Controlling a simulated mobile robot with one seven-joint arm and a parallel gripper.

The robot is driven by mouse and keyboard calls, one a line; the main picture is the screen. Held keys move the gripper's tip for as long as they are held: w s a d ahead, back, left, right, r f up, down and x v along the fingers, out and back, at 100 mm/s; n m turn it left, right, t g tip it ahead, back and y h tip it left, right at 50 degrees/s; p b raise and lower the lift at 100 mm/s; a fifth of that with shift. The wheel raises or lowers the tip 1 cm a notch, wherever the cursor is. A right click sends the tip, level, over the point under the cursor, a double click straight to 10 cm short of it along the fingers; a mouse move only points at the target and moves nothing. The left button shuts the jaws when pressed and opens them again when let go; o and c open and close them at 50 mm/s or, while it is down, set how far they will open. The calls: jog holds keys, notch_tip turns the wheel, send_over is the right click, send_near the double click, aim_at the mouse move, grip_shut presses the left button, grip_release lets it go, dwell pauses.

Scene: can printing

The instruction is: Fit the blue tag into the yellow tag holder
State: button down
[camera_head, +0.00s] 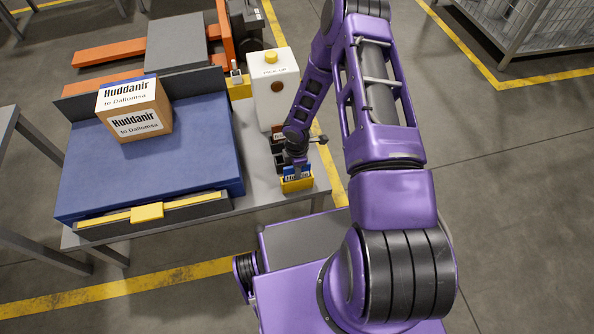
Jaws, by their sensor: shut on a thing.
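The yellow tag holder (297,185) stands near the front right corner of the grey table. The blue tag (298,173), with a white printed area, is upright at the holder's top opening. Its lower part is hidden by the holder's front wall, and I cannot tell how deep it sits. My gripper (297,163) points down directly above the holder, shut on the blue tag's upper part. The fingers are small and partly hidden by the wrist.
Dark holders (279,160) stand just behind the yellow one. A white box with a yellow button (272,85) stands at the back. A blue platform (170,165) bearing a cardboard box (135,112) fills the left. Grey table (262,203) shows bare in front.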

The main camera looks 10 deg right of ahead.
jog(key=shift+f, duration=0.2)
jog(key=c, duration=0.9)
grip_release()
notch_tip(320, 180, up, 12)
jog(key=p, duration=0.2)
jog(key=shift+r+p, duration=0.25)
jog(key=shift+p, duration=0.15)
